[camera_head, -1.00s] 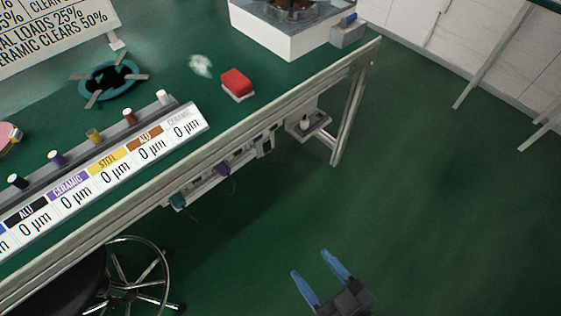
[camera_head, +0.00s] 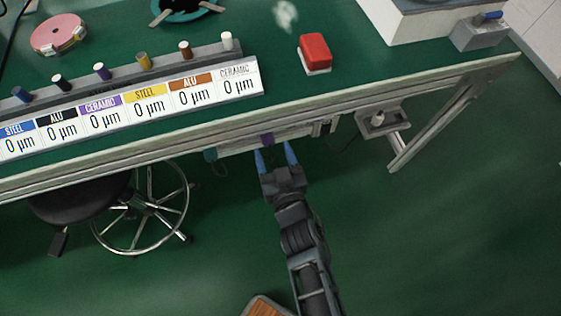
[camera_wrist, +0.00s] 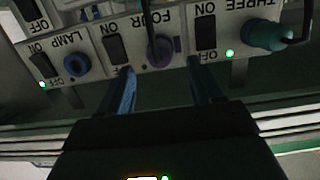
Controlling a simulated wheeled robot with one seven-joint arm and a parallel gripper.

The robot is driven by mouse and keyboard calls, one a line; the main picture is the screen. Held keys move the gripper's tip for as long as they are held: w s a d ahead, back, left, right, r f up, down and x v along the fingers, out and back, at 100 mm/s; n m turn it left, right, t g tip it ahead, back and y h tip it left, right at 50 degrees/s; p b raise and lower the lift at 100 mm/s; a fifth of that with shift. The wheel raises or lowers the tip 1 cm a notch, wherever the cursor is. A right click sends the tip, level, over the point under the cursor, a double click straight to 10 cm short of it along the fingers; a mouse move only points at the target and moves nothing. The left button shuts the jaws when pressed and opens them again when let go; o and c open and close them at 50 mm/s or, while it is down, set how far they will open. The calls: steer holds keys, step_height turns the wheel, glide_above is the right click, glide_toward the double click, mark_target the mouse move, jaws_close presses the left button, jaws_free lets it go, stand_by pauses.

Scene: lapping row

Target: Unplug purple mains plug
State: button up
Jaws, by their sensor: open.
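The purple mains plug (camera_head: 267,139) sits in the socket strip (camera_head: 238,146) under the bench's front edge. In the wrist view the purple plug (camera_wrist: 161,52) is in the socket marked FOUR, between and beyond my fingertips, with a dark cable across it. My gripper (camera_head: 275,153) is open and just below the plug in the head view. In the wrist view its blue fingers (camera_wrist: 165,77) stand either side of the plug's line, with nothing between them. I cannot tell whether either finger touches the strip.
A teal plug (camera_wrist: 268,36) is in socket THREE and a blue plug (camera_wrist: 77,63) in socket LAMP, with dark rocker switches between. Green lights show at THREE and LAMP. The bench edge (camera_head: 140,157) overhangs. A stool (camera_head: 90,200) stands left; floor at right is clear.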

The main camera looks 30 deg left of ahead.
mark_target(269, 142)
steer(key=shift+b+x, duration=0.45)
steer(key=shift+x, duration=1.8)
steer(key=c, duration=1.1)
steer(key=shift+f+p+v, duration=0.2)
steer(key=shift+p+v, duration=0.15)
steer(key=shift+v, duration=1.05)
steer(key=shift+f+p+v, duration=0.15)
steer(key=shift+p+v, duration=0.15)
steer(key=shift+v, duration=0.65)
steer(key=shift+f+p+v, duration=0.15)
steer(key=shift+p+v, duration=0.1)
steer(key=shift+v, duration=0.75)
